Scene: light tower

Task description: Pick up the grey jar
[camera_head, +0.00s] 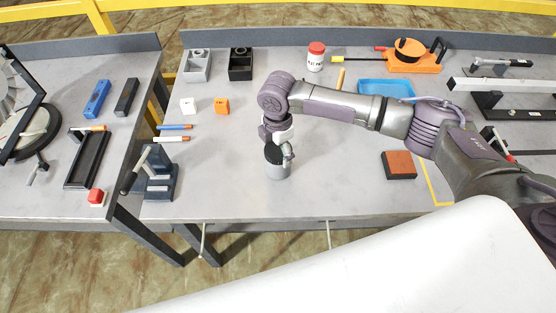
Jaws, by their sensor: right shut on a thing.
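I cannot tell whether the jar's base touches the table. My left gripper is not in view.
A dark clamp stand (158,184) is to the left, and a brown block (399,165) to the right. A white-and-red jar (315,58), a blue tray (386,87) and an orange tool (412,62) stand farther back. The table around the grey jar is clear.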

